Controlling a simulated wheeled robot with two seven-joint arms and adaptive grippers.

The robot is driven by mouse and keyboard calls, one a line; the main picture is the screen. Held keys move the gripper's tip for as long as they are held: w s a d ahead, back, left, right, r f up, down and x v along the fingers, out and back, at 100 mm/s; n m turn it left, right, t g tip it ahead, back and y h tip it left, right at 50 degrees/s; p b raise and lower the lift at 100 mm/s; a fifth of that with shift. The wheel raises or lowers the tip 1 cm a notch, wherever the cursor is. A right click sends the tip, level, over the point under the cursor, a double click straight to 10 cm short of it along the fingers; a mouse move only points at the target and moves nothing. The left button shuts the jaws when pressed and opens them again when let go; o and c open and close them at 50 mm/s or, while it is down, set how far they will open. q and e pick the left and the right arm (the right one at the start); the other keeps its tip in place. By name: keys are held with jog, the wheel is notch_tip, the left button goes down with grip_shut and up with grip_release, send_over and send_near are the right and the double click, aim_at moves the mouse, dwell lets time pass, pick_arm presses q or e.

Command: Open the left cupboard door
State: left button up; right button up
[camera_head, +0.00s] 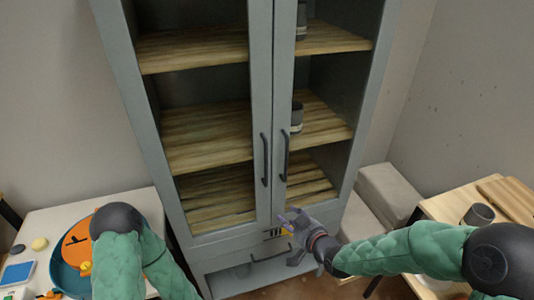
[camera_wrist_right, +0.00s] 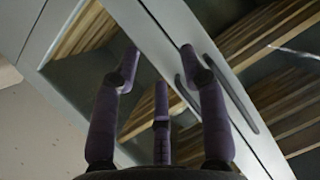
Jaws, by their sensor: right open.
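The grey cupboard (camera_head: 262,60) has two glazed doors, and both look shut. The left door handle (camera_head: 265,160) is a dark upright bar beside the centre seam. The right door handle (camera_head: 284,158) stands close beside it. My right gripper (camera_head: 291,234) is open and empty, in front of the lower doors, just below the handles and apart from them. In the right wrist view, my right gripper (camera_wrist_right: 160,62) has its fingers spread, with one dark handle bar (camera_wrist_right: 233,95) close to the right finger. Which handle that is, I cannot tell. My left gripper is out of view.
A drawer handle (camera_head: 270,254) sits below the doors. A white table (camera_head: 50,222) holding an orange round item (camera_head: 75,240) stands left. A wooden table (camera_head: 450,205) with a dark cup (camera_head: 479,214) and pale boxes (camera_head: 388,190) are right. Dark containers (camera_head: 296,117) stand inside the cupboard.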

notch_tip(320, 180, up, 18)
jog(key=a+f+n+t+y, duration=0.1)
jog(key=a+n+t+y, duration=0.1)
jog(key=n+t+y, duration=0.15)
jog(key=x, duration=1)
jog(key=shift+w+m+h, duration=0.35)
jog(key=shift+w+h, duration=0.1)
jog(key=shift+w, duration=0.05)
jog(key=shift+r, duration=0.1)
grip_shut()
